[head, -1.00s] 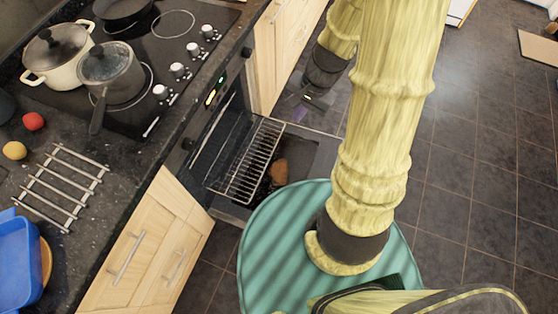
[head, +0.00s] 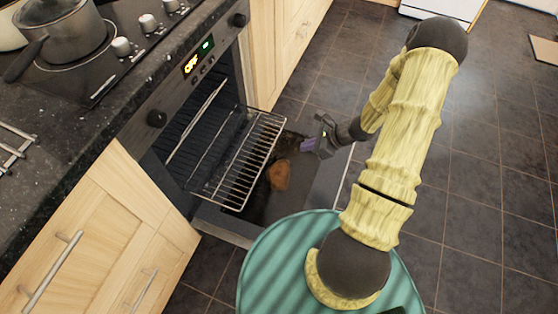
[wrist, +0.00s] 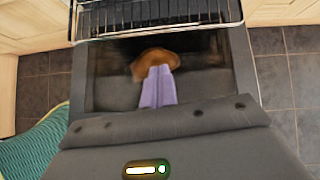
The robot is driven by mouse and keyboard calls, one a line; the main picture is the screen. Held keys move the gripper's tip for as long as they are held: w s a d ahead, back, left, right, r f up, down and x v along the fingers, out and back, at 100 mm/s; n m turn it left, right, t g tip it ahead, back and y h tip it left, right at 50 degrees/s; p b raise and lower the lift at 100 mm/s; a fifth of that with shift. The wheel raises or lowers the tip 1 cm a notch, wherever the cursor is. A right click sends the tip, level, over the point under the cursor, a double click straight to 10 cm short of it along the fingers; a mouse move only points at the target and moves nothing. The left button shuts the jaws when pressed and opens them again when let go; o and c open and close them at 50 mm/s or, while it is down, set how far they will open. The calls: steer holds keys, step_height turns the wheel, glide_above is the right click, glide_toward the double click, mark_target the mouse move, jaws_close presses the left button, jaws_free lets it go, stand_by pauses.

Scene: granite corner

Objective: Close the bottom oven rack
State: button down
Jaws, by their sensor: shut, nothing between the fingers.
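The oven (head: 190,75) stands open, its door (head: 325,185) folded down. A wire rack (head: 238,175) sticks out of the oven over the door. It also shows along the top of the wrist view (wrist: 160,14). More wire bars show inside the dark oven; I cannot tell how many racks there are. My gripper (head: 307,145) is shut and empty, its purple fingers above the open door, to the right of the rack and apart from it. In the wrist view, the shut fingers (wrist: 159,75) point toward a brown item and the rack's front edge.
The brown, food-like item (head: 279,175) lies low by the door, just right of the rack. A grey pot (head: 62,30) stands on the hob. Wooden cabinets (head: 105,235) flank the oven. The tiled floor (head: 480,185) at the right is open.

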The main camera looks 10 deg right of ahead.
steer(key=f, duration=0.1)
steer(key=f+m, duration=0.1)
steer(key=d+f, duration=0.1)
steer(key=shift+w+f+m+t+b, duration=0.3)
steer(key=shift+b, duration=0.05)
steer(key=shift+f, duration=0.1)
steer(key=b+x, duration=0.3)
steer(key=x, duration=0.7)
steer(key=shift+a+f+b, duration=0.1)
steer(key=shift+f+b, duration=0.05)
steer(key=shift+b, duration=0.15)
steer(key=w+a, duration=0.2)
steer(key=shift+a+r+b, duration=0.2)
steer(key=shift+a+b, duration=0.15)
steer(key=shift+w+a, duration=0.15)
steer(key=shift+w, duration=0.05)
steer(key=shift+w, duration=0.1)
